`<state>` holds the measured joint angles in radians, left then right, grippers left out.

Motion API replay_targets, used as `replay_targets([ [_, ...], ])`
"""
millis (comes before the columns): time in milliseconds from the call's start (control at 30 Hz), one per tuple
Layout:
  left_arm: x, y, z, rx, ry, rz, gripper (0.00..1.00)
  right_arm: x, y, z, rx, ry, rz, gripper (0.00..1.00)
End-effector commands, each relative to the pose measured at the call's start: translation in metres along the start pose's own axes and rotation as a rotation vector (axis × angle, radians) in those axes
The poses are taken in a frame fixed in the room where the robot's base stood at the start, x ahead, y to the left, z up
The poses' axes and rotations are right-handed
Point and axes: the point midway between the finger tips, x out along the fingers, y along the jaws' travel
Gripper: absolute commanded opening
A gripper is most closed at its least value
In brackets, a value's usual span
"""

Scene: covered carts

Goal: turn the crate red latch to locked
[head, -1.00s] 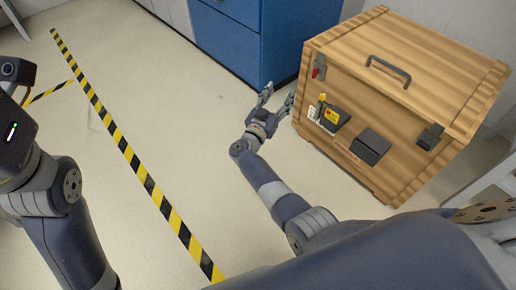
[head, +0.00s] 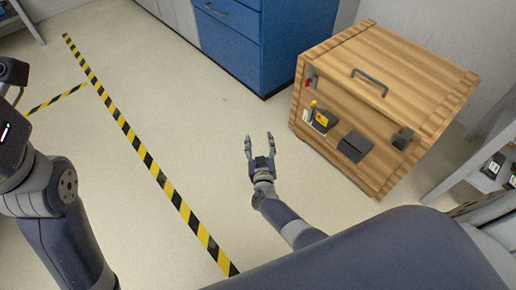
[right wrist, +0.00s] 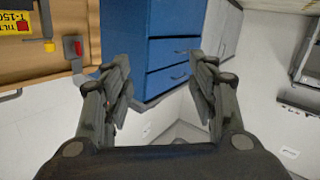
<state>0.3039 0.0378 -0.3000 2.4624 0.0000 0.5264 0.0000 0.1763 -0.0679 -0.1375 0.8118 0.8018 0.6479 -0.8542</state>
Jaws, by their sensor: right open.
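The wooden crate (head: 385,75) stands at the upper right in the head view. Its small red latch (head: 311,83) is on the front face near the upper left corner, on a grey plate. In the right wrist view the red latch (right wrist: 76,47) shows at the upper left, beside the left finger. My right gripper (head: 259,143) is open and empty, left of the crate and apart from it. Both its fingers also show in the right wrist view (right wrist: 158,68). My left arm is at the left edge of the head view; its fingers are out of view.
A blue drawer cabinet (head: 230,40) stands behind and left of the crate. A grey shelf (head: 470,165) is at the right. Black boxes (head: 355,146) protrude from the crate's front. Yellow-black tape (head: 150,165) crosses clear floor.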

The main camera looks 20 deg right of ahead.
Motion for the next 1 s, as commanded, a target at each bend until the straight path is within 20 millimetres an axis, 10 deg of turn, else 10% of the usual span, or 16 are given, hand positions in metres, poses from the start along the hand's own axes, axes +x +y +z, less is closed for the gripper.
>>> replay_targets([
  [833, 0.011, -0.002, 0.003, 0.0, -0.006, 0.0, 0.59, -0.013, -0.005, 0.01, -0.006, -0.039, -0.053, 0.53],
  [1000, -0.005, -0.005, 0.037, 0.006, -0.173, -0.013, 0.59, -0.019, -0.019, 0.006, 0.018, -0.06, -0.142, 0.53],
])
